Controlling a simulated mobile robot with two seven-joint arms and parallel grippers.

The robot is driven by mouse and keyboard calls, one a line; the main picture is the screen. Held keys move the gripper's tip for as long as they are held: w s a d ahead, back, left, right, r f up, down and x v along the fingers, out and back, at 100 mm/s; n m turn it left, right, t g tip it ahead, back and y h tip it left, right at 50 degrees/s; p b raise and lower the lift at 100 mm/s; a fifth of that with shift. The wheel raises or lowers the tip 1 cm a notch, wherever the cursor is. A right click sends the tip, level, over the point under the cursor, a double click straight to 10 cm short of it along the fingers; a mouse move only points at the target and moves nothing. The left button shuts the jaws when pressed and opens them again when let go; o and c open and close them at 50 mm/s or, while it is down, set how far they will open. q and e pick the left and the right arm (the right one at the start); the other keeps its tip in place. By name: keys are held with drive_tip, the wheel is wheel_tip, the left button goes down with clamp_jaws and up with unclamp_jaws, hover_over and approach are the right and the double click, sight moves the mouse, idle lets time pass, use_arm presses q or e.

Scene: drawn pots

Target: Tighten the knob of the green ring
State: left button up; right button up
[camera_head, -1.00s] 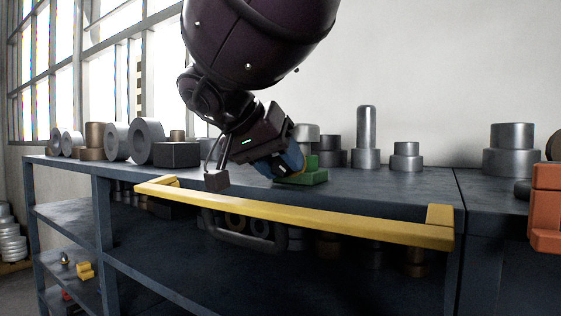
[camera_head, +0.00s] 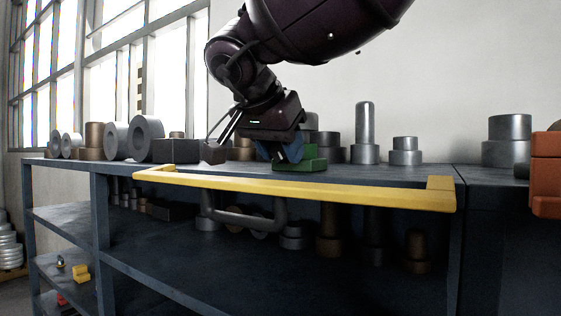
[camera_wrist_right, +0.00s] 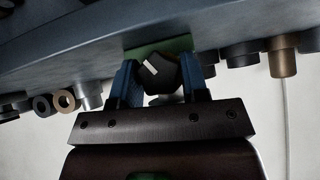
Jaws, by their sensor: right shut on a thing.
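The green ring (camera_head: 306,164) sits on the worktop as a green block. Its upper part is partly hidden behind my right gripper (camera_head: 288,154). In the right wrist view a green edge (camera_wrist_right: 160,47) shows behind the knob. The knob (camera_wrist_right: 161,75) is dark and faceted with a white mark on its face. It sits between the two blue fingers of my right gripper (camera_wrist_right: 158,82), which is shut on it. In the head view the knob is hidden by the fingers. My left gripper is in neither view.
A yellow rail (camera_head: 300,192) runs along the worktop's front edge. Grey metal cylinders (camera_head: 365,135) stand right of the green ring. Grey rings (camera_head: 146,133) and a dark block (camera_head: 176,150) stand to its left. An orange object (camera_head: 546,175) is at the far right.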

drive_tip(key=shift+m+t+y+b, duration=0.4)
drive_tip(key=shift+t+y+b, duration=0.1)
drive_tip(key=shift+b, duration=0.3)
drive_tip(key=shift+d, duration=0.1)
drive_tip(key=shift+r, duration=0.1)
drive_tip(key=o, duration=0.6)
drive_tip(key=v, duration=1.1)
drive_tip(key=shift+s+d, duration=0.1)
drive_tip(key=shift+o, duration=0.2)
